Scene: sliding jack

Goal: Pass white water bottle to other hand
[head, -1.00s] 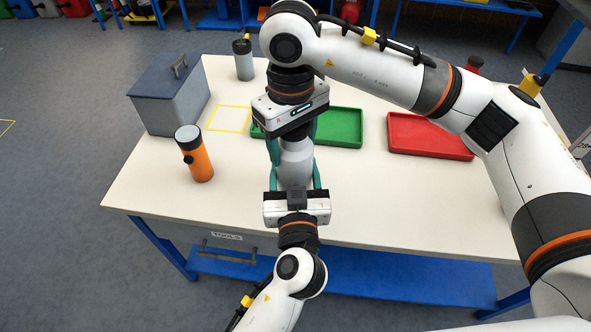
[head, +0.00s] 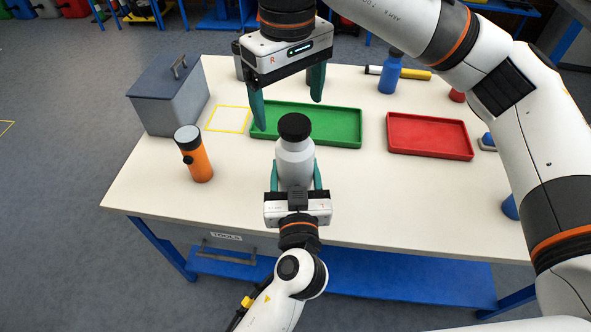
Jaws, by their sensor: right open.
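The white water bottle (head: 295,163) with a black cap is upright in the middle of the head view. My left gripper (head: 296,180) has its teal fingers on either side of the bottle's lower body and is shut on it. My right gripper (head: 289,108) is above and behind the bottle, its teal fingers spread wide, open and empty. It is clear of the bottle's cap.
A green tray (head: 340,142) lies behind the bottle and a red tray (head: 430,151) to its right. An orange flashlight (head: 195,155) stands at left, near a grey toolbox (head: 165,100) and a yellow taped square (head: 229,119). A blue bottle (head: 391,75) stands at the back.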

